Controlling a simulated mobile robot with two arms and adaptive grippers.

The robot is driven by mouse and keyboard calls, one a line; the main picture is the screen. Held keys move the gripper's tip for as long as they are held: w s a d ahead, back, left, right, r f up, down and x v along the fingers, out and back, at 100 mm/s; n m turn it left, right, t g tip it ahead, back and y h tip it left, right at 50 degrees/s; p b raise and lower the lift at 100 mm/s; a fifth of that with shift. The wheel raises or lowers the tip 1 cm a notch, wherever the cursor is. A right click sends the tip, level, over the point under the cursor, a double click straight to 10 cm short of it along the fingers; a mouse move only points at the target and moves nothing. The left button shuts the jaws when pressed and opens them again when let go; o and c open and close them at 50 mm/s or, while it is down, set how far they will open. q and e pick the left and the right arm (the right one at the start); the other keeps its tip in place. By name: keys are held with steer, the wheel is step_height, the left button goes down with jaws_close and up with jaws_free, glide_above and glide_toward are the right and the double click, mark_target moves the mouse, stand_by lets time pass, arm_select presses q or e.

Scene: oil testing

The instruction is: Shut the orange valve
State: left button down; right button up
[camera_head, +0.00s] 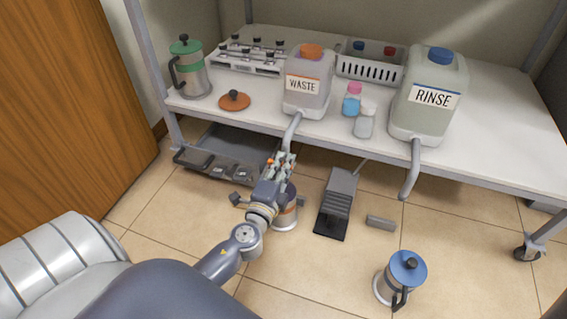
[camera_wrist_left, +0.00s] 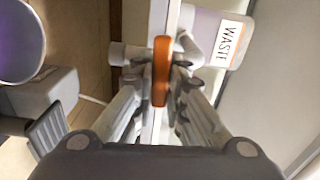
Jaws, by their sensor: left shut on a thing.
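The orange valve (camera_wrist_left: 161,71) shows in the left wrist view as an upright orange handle on a pale pipe. A small bit of it also shows in the head view (camera_head: 270,161). My left gripper (camera_head: 280,164) is at the spout below the waste jug. In the left wrist view its fingers (camera_wrist_left: 162,85) are shut on the orange valve, one on each side. The waste jug (camera_head: 308,82) has an orange cap and stands on the shelf edge. A cylindrical container (camera_head: 285,216) stands on the floor below, partly hidden by my arm. My right gripper is not in view.
The rinse jug (camera_head: 428,95) with its own spout stands at the right of the shelf (camera_head: 500,125). A foot pedal (camera_head: 338,202) and a blue-lidded press (camera_head: 405,277) are on the floor. A green-lidded press (camera_head: 190,68) stands at the shelf's left.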

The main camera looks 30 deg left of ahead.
arm_select(q)
steer(key=shift+m, duration=0.4)
steer(key=c, duration=1.6)
jaws_free()
steer(key=shift+s, duration=0.1)
steer(key=v, duration=1.2)
steer(key=shift+d, duration=0.1)
